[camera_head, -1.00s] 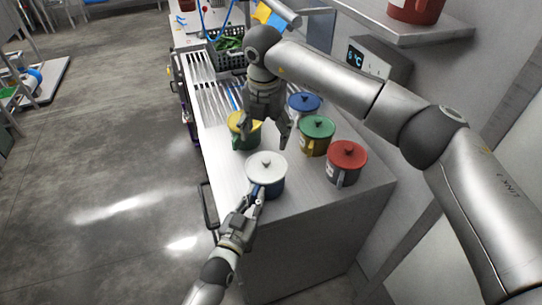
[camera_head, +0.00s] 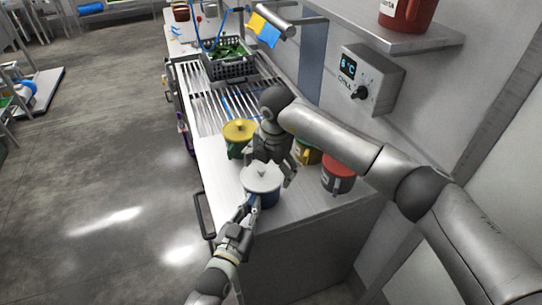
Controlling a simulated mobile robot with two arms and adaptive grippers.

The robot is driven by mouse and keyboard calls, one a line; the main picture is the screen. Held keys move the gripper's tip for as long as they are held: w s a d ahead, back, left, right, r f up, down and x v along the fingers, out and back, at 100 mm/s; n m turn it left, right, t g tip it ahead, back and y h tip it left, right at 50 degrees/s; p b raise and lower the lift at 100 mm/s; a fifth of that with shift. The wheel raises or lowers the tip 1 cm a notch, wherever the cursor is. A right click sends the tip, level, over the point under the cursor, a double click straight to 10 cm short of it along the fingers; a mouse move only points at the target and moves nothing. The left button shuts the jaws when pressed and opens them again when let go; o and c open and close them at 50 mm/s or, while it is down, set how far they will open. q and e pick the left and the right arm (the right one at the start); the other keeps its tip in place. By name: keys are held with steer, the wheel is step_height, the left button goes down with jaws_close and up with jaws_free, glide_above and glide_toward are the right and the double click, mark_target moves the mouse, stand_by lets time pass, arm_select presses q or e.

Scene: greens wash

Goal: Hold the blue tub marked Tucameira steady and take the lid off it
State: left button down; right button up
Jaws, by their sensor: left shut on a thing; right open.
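A blue tub (camera_head: 264,199) with a white knobbed lid (camera_head: 258,183) stands upright on the near end of the steel counter. The lid sits on it. No name can be read on the tub from here. My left gripper (camera_head: 248,205) is shut on the blue tub, at its near left side where the handle is. My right gripper (camera_head: 276,172) is open, just above the lid's far right part. Its fingers point down, one right of the knob. I cannot tell whether they touch the lid.
A green tub with a yellow lid (camera_head: 238,130) stands behind left. A yellow tub (camera_head: 308,155) and a grey tub with a red lid (camera_head: 338,167) stand to the right, partly hidden by my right arm. A black crate of greens (camera_head: 229,66) is farther back.

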mark_target(269, 179)
steer(key=shift+w+f, duration=0.2)
steer(key=shift+f, duration=1)
steer(key=c, duration=1.3)
steer(key=shift+r, duration=0.25)
steer(key=shift+r, duration=0.9)
steer(key=shift+r, duration=2)
arm_select(q)
steer(key=c, duration=1.4)
jaws_free()
